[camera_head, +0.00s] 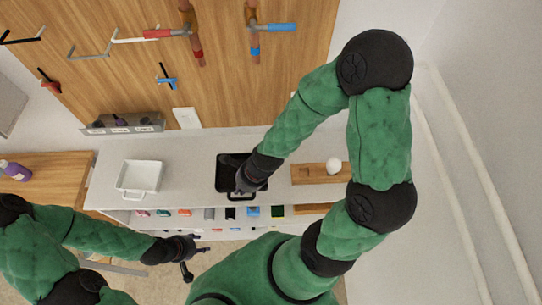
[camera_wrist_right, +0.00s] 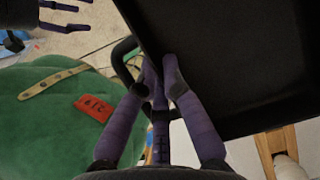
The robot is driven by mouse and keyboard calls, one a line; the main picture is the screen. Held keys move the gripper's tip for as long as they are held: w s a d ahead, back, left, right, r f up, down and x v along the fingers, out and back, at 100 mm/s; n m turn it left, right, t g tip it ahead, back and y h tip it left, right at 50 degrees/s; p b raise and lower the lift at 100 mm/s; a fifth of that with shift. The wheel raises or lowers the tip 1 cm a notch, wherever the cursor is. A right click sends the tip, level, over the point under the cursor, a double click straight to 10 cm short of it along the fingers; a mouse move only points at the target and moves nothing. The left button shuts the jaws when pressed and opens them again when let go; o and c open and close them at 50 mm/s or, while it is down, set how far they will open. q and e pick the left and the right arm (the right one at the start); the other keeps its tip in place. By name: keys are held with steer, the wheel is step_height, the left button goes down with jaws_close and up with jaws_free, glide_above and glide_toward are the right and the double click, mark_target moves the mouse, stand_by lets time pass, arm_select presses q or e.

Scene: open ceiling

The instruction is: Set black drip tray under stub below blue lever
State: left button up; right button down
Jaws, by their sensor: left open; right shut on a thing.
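The black drip tray (camera_head: 229,163) is over the front part of the white counter in the camera_head view. It fills the upper right of the wrist view (camera_wrist_right: 230,55). My right gripper (camera_head: 241,186) is shut on the tray at its near side, by the handle (camera_wrist_right: 124,62). I cannot tell whether the tray touches the counter. The blue lever (camera_head: 282,27) sits on a copper pipe on the wooden wall, and the pipe's stub (camera_head: 255,61) ends below it. My left gripper (camera_head: 198,243) is open and empty, lower left of the tray, in front of the counter.
A white tray (camera_head: 139,180) stands on the counter at left. A wooden block (camera_head: 308,173) with a white ball (camera_head: 334,166) lies at right. A red lever (camera_head: 165,33) is on another pipe. The counter (camera_head: 189,170) is clear between the trays.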

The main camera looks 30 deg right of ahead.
steer(key=shift+d, duration=0.3)
steer(key=w+d+f, duration=0.1)
steer(key=d, duration=0.1)
steer(key=w+d+f+b, duration=0.1)
steer(key=w+d+f, duration=0.1)
steer(key=d, duration=0.1)
steer(key=w+d+f+b, duration=0.1)
steer(key=w+d, duration=0.1)
steer(key=shift+d+f, duration=0.2)
steer(key=shift+d, duration=0.2)
steer(key=d+f+b, duration=0.1)
steer(key=w+d+f, duration=0.1)
steer(key=f, duration=0.1)
steer(key=w+d+f+b, duration=0.1)
steer(key=f, duration=0.1)
steer(key=shift+d+b, duration=0.2)
steer(key=shift+b, duration=0.1)
steer(key=shift+w+d+f, duration=0.15)
steer(key=shift+f, duration=0.1)
step_height(320, 180, down, 3)
steer(key=shift+w+d+f+b, duration=0.1)
steer(key=shift+f+b, duration=0.05)
steer(key=shift+b, duration=0.8)
